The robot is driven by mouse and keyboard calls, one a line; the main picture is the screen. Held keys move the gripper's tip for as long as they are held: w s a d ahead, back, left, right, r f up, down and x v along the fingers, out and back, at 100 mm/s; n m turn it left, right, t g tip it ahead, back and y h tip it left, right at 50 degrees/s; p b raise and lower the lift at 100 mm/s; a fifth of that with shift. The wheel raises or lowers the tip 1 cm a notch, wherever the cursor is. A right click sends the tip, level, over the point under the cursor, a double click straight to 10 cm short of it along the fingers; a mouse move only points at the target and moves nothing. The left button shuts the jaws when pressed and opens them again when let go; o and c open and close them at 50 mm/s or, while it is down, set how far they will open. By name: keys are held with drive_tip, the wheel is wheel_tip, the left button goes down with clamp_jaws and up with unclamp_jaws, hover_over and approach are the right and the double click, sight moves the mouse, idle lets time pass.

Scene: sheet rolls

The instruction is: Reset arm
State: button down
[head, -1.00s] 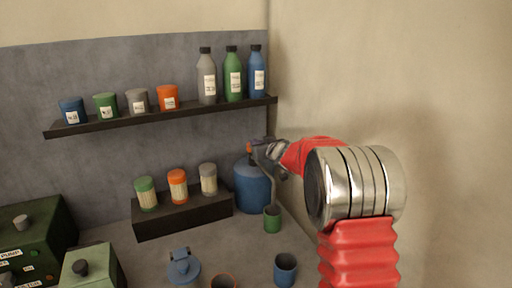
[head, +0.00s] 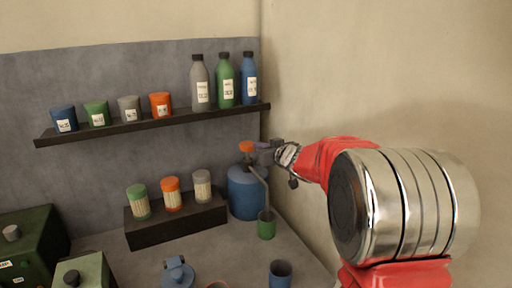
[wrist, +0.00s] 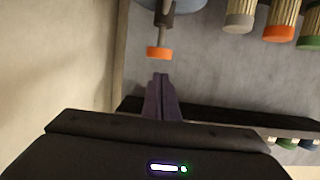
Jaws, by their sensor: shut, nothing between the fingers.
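My arm, red with a silver ringed joint, reaches in from the right in the head view. My gripper (head: 263,147) is shut and empty beside the orange top (head: 246,146) of the blue jug (head: 244,192). In the wrist view the dark purple fingers (wrist: 161,78) are together, a little apart from the same orange top (wrist: 159,53). A thin grey spout or tube runs from the jug's top down towards a green cup (head: 267,226).
A wall shelf (head: 150,124) holds several tubs and three bottles (head: 226,80). A dark block (head: 177,221) bears three jars. A blue cup (head: 280,272), a blue lidded item (head: 178,272) and green boxes (head: 27,240) stand on the counter. The right wall is close.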

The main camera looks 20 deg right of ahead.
drive_tip(key=shift+s+d+r, duration=0.1)
drive_tip(key=shift+s, duration=0.3)
drive_tip(key=s+d+f+m+g+h, duration=0.1)
drive_tip(key=s+d+f+g+h, duration=0.2)
drive_tip(key=d+f, duration=0.35)
drive_tip(key=s+d+f+m+g+h, duration=0.1)
drive_tip(key=s+f+g+h, duration=0.1)
drive_tip(key=s, duration=0.4)
drive_tip(key=s+d+f+m+g+h, duration=0.1)
drive_tip(key=s+f+g+h, duration=0.1)
drive_tip(key=s, duration=0.4)
drive_tip(key=s+a+r+y, duration=0.1)
drive_tip(key=s+a, duration=0.4)
drive_tip(key=s, duration=0.5)
drive_tip(key=s+a+g+y, duration=0.1)
drive_tip(key=s+a, duration=0.5)
drive_tip(key=s, duration=0.4)
drive_tip(key=s+a+r+g+y, duration=0.1)
drive_tip(key=s+a, duration=0.4)
drive_tip(key=s, duration=0.6)
drive_tip(key=shift+a+r+n+y, duration=0.35)
drive_tip(key=shift+n+y, duration=0.05)
drive_tip(key=shift+y, duration=0.1)
